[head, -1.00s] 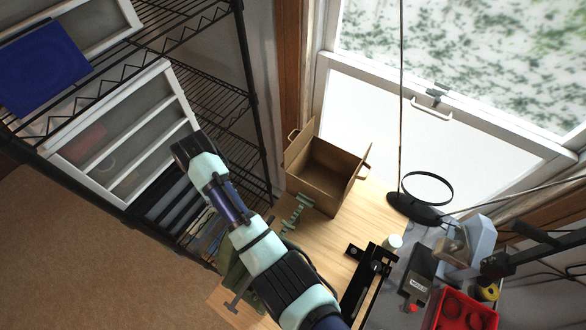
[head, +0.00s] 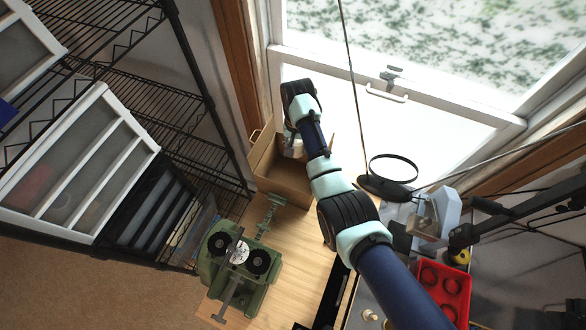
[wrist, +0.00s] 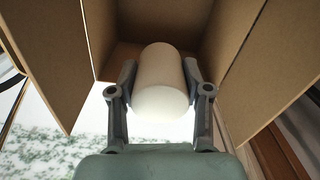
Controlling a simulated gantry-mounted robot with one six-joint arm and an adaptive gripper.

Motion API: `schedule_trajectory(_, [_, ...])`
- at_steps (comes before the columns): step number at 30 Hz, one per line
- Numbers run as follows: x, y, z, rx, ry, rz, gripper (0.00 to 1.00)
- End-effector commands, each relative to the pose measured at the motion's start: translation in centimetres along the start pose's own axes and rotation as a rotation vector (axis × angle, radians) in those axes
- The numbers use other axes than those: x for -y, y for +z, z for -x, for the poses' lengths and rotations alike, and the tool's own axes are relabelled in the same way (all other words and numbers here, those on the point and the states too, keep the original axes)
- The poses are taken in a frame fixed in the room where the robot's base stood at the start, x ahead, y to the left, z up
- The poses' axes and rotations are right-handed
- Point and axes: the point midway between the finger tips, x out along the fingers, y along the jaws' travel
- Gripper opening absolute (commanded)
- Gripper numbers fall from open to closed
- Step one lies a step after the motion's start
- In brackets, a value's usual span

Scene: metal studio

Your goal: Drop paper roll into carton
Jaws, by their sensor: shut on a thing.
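The open brown carton (head: 287,187) stands on the wooden table by the window, flaps up. Its walls and flaps fill the wrist view (wrist: 50,45). The paper roll, a plain white cylinder (wrist: 162,98), is between the two fingers of my gripper (wrist: 160,74), which is shut on it. In the head view a bit of the white roll (head: 292,149) shows under my wrist, over the far part of the carton. In the wrist view the roll lies between the flaps, in front of the opening. I cannot tell whether its lower end is below the rim.
A green machine with two black reels (head: 238,257) stands at the table's front left. A black ring on a stand (head: 393,170) is right of the carton. A red tray (head: 443,290) lies at the right. A wire shelf (head: 185,130) stands at the left.

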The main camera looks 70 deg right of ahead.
Motion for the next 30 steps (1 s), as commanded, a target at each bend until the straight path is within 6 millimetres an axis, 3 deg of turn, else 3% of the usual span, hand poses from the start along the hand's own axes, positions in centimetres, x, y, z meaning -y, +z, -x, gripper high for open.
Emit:
schedule_trajectory(15, [0.1,0.0,-5.9,-0.001,0.0,0.003,0.1])
schedule_trajectory(24, [0.1,0.1,-5.9,-0.001,0.0,0.003,0.1])
schedule_trajectory(25, [0.1,0.1,-5.9,-0.001,0.0,0.003,0.5])
schedule_trajectory(30, [0.1,0.1,-5.9,0.0,0.0,0.003,0.78])
